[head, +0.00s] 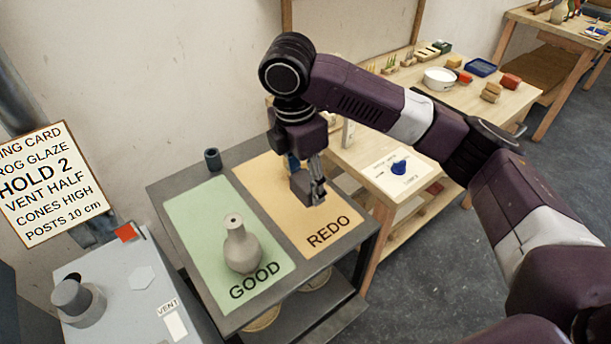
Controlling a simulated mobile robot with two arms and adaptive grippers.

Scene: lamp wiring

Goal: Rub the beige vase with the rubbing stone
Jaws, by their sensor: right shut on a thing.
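The beige vase (241,250) stands upright on the green GOOD mat (196,209) of the grey cart, its narrow neck up. My right gripper (317,198) points down over the orange REDO mat (275,188), to the right of and behind the vase and apart from it. It is shut on a small greyish thing, probably the rubbing stone, which is mostly hidden by the fingers. My left gripper is not in view.
A dark cup (212,159) stands at the cart's back edge. A blue thing (292,163) shows partly behind my right gripper. A wooden bench (364,147) with a white bowl (440,78) stands right.

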